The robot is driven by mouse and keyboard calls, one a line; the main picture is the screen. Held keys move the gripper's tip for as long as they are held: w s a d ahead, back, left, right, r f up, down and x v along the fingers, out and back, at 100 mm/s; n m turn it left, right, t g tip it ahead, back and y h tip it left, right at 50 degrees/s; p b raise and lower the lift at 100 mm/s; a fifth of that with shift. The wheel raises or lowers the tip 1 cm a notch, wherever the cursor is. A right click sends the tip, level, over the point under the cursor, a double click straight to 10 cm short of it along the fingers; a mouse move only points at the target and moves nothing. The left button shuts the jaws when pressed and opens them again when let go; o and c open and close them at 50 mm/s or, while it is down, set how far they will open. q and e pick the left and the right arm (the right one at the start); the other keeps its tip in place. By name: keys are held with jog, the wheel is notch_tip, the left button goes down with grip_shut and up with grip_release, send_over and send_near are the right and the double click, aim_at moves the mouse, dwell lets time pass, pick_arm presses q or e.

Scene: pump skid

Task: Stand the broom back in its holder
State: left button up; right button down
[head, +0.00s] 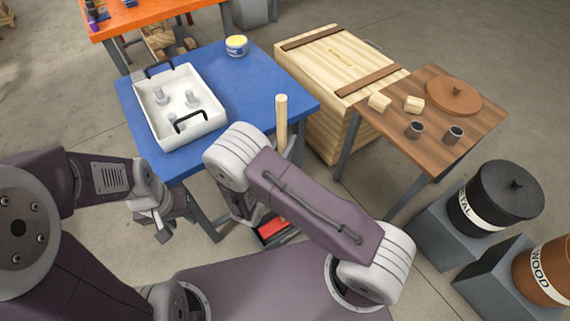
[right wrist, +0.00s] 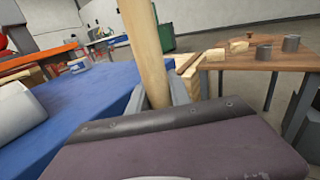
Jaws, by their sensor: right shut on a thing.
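The broom's pale wooden handle (head: 281,118) stands close to upright beside the right front edge of the blue table. In the right wrist view the handle (right wrist: 146,50) rises between the grey fingers of my right gripper (right wrist: 160,98), which is shut on it. My right forearm hides most of this gripper and the lower handle in the head view. A red piece (head: 272,228) with a dark edge shows low down behind the forearm; I cannot tell whether it is the broom's head or part of the holder. My left gripper (head: 165,228) hangs empty left of the blue table's front.
The blue table (head: 217,75) bears a white tray (head: 160,138) and a tin (head: 236,45). A wooden crate (head: 335,75) stands right of it. A brown table (head: 430,110) with blocks and cups is further right. Drums (head: 495,195) on grey stands fill the right front.

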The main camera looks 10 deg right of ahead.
jog(key=shift+f+b, duration=0.6)
jog(key=shift+f, duration=1.55)
jog(key=c, duration=1.2)
grip_release()
